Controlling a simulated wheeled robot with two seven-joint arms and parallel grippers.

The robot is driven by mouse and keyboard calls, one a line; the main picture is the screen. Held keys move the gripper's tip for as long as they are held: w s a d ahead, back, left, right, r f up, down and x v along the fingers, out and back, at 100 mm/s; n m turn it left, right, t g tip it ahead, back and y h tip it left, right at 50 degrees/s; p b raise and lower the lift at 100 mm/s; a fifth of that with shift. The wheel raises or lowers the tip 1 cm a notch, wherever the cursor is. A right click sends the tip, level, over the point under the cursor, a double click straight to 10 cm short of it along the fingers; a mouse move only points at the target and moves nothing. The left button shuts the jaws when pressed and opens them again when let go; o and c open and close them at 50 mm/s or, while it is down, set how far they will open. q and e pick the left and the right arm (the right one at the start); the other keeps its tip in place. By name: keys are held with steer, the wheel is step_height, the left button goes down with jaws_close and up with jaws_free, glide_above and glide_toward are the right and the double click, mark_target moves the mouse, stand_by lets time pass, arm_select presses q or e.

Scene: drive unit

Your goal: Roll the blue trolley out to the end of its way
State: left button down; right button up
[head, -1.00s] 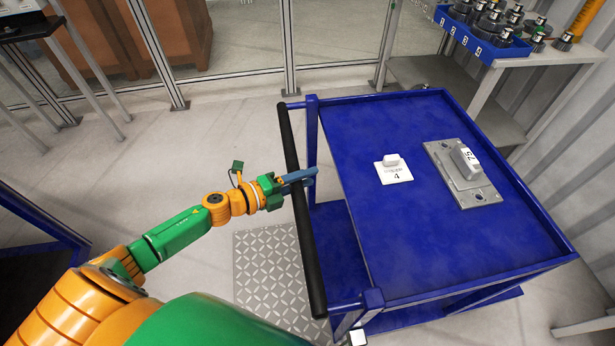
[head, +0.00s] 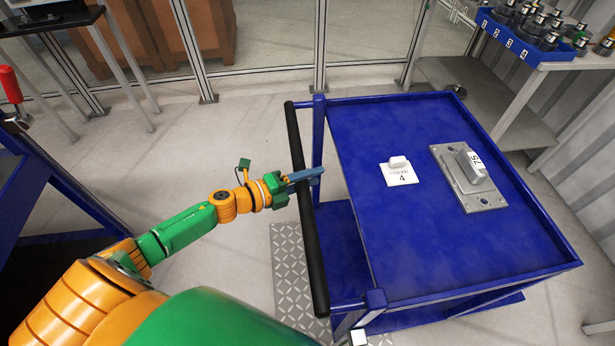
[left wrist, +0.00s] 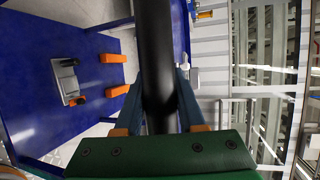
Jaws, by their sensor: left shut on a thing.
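The blue trolley (head: 440,240) stands in front of me at the right of the head view. Its black push handle (head: 312,245) runs along its left side. My left gripper (head: 306,176) is shut on this handle, near the handle's middle. In the left wrist view the black handle (left wrist: 157,60) passes between the two fingers of the left gripper (left wrist: 160,100). A white block marked 4 (head: 399,175) and a grey plate with a block marked 75 (head: 468,180) rest on the trolley top. My right gripper is not in view.
A workbench (head: 545,62) with a blue tray (head: 515,42) of tooling stands at the back right. A blue frame (head: 40,190) stands at the left. A patterned metal plate (head: 292,280) lies on the floor beside the trolley. The floor (head: 190,150) behind the handle is clear.

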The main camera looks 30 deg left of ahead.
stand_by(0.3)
arm_select(q)
steer(key=c, duration=0.5)
jaws_free()
steer(key=shift+a, duration=0.15)
steer(key=v, duration=0.7)
